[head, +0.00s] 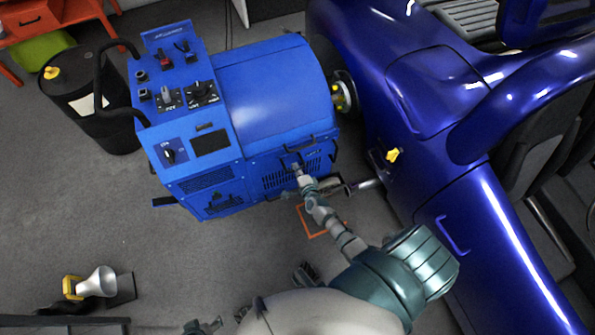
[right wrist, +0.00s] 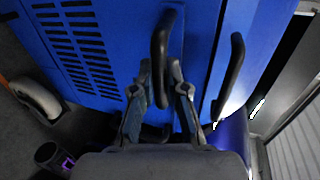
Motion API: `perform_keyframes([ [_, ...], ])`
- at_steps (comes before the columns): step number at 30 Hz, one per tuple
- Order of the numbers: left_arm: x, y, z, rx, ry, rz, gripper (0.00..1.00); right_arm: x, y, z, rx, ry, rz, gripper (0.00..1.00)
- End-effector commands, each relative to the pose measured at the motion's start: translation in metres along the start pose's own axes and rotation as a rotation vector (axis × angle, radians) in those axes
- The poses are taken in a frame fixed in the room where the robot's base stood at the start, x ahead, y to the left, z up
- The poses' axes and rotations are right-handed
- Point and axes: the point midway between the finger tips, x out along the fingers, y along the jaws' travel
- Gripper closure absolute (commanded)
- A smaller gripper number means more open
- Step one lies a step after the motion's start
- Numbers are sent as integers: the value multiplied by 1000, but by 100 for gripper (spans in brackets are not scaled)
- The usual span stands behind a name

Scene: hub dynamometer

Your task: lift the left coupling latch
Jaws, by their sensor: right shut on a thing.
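The blue dynamometer cabinet (head: 265,85) stands beside the blue car, with its hub shaft (head: 342,92) at the car's side. In the right wrist view, two black bar handles show on the blue panel. The left black latch handle (right wrist: 158,40) runs between the fingers of my right gripper (right wrist: 160,80). The right black handle (right wrist: 230,75) is apart from the fingers. In the head view my right gripper (head: 299,174) is at the cabinet's lower front, shut on the left handle, which it mostly hides. A small teal part at the bottom edge looks like my left gripper (head: 205,327); its fingers are unclear.
A black drum (head: 88,95) stands left of the cabinet. A funnel-shaped lamp or horn (head: 97,282) lies at lower left. The grey floor between is mostly clear.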

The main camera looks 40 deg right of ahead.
Motion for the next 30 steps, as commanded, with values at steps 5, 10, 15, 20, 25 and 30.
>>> perform_keyframes([
  [5, -2, -1, 5, -1, -25, -2, 17, 2, -6, 1, 1, -1, -7, 100],
  [10, -2, -1, 6, -1, -29, -2, 17, 2, -7, 1, 1, -1, -8, 100],
  [15, -2, -1, 6, -1, -29, -2, 17, 2, -8, 1, 0, -1, -10, 100],
  [20, -2, -1, 6, -1, -29, -2, 17, 2, -7, 1, 0, -1, -9, 61],
  [25, -2, -1, 6, -1, -29, -2, 17, 1, -6, 0, 0, 0, -6, 61],
  [30, -2, -1, 5, -1, -26, -1, 17, -1, -5, 1, 1, 0, -5, 61],
])
